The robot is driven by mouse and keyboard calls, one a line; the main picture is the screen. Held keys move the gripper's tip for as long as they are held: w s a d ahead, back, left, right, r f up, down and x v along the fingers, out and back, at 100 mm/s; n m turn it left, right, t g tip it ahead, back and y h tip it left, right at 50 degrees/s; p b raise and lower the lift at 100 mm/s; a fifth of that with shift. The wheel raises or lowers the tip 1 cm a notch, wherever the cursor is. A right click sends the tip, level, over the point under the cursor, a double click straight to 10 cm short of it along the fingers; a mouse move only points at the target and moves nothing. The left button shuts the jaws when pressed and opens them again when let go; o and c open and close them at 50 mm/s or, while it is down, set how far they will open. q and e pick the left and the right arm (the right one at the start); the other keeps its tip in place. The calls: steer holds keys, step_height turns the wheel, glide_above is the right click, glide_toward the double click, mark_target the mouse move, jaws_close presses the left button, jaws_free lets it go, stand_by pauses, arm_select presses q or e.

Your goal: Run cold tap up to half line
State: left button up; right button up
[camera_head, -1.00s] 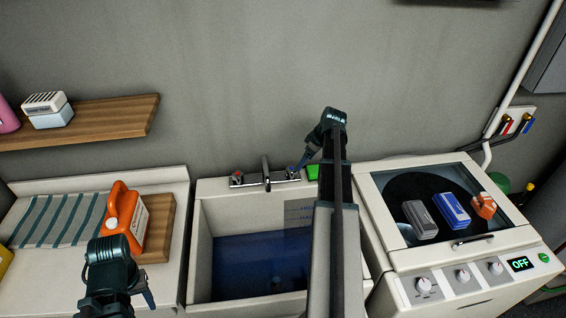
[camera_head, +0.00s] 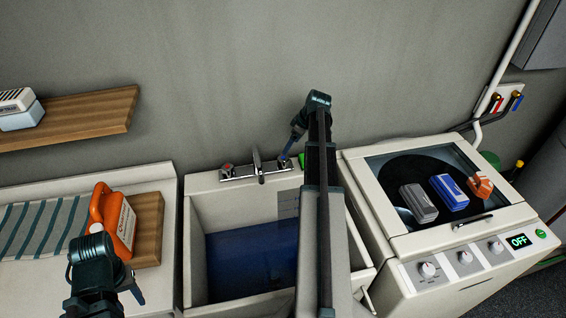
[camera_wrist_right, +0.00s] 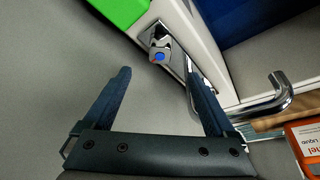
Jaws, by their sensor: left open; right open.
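The sink (camera_head: 191,235) holds blue water (camera_head: 240,262). A chrome tap (camera_head: 256,166) is on its back edge, with a red-marked handle (camera_head: 228,170) at left and the blue-marked cold handle (camera_head: 284,163) at right. Line marks (camera_head: 288,203) show on the sink's back wall; my right arm covers part of them. My right gripper (camera_head: 289,150) is at the cold handle. In the right wrist view the open right gripper (camera_wrist_right: 158,73) has the cold handle (camera_wrist_right: 160,54) just beyond and between its fingertips; contact is unclear. My left gripper (camera_head: 135,292) is open and empty over the left counter.
An orange jug (camera_head: 112,218) stands by a wooden board (camera_head: 149,225) on the left counter, beside a striped cloth (camera_head: 40,232). A wooden shelf (camera_head: 90,115) is above. A washer (camera_head: 445,225) stands right of the sink, its display reading OFF.

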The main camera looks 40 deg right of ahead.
mark_target(283, 158)
steer(key=b+x, duration=0.9)
steer(key=x, duration=0.2)
steer(key=shift+w, duration=0.1)
steer(key=shift+r, duration=0.1)
steer(key=shift+c, duration=0.3)
steer(key=c, duration=1.3)
